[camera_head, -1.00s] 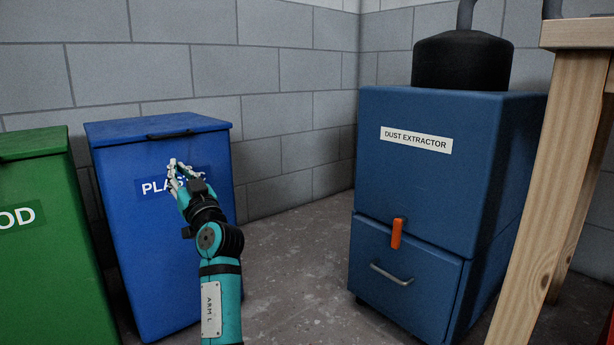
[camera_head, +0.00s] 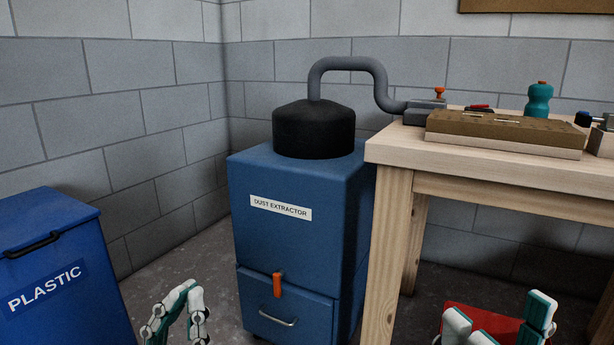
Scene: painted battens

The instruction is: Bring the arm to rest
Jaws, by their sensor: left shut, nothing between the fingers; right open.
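My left gripper (camera_head: 178,312) shows at the bottom of the head view, in front of the floor between the blue plastic bin and the dust extractor. Its white and teal fingers are shut with nothing between them. My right gripper (camera_head: 498,326) is at the bottom right, below the workbench top in the picture. Its white and teal fingers are spread apart and empty. Most of both arms lies below the picture's edge.
The blue plastic bin (camera_head: 48,262) stands at the left. The blue dust extractor (camera_head: 290,235) stands in the middle with an orange latch (camera_head: 278,285). A wooden workbench (camera_head: 400,150) on the right holds a brown board (camera_head: 500,132) and a teal bottle (camera_head: 539,100). A red object (camera_head: 480,312) is below.

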